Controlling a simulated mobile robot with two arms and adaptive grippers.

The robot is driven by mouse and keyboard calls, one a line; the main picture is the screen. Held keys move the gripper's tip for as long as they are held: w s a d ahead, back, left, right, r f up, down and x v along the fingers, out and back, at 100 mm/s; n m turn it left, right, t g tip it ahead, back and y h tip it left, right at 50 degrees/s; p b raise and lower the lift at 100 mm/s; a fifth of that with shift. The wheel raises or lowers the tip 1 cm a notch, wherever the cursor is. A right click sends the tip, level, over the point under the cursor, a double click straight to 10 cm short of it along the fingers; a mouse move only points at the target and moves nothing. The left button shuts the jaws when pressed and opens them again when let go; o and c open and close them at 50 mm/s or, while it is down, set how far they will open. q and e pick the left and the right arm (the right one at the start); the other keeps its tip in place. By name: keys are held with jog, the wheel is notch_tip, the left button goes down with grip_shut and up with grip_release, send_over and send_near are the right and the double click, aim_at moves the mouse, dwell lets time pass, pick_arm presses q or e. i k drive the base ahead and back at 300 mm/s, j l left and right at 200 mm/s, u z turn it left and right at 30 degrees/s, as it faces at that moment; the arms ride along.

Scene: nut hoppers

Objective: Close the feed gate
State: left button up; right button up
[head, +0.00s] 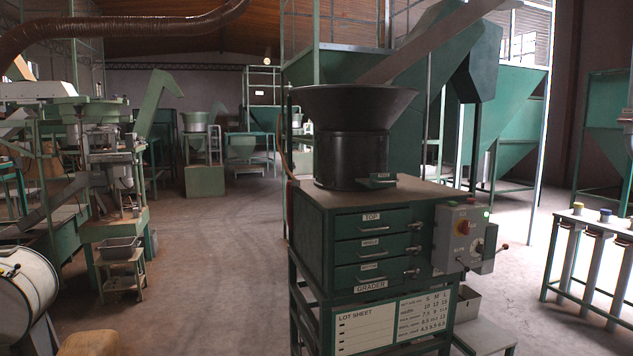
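A small green plate (378,182) with a pale label sticks out at the front right of the hopper's base. It looks like the feed gate, but the label is too small to read for certain. I cannot tell how far open the gate is. Neither of my grippers is in view.
The cabinet has three handled drawers (378,246) and a lot sheet below. A grey control box (460,238) with a red knob and a lit green lamp is at its right. A chute (425,45) slopes above the hopper. Open floor (215,260) lies left of the cabinet.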

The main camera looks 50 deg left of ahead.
aim_at(382, 179)
jog(key=u, duration=1.4)
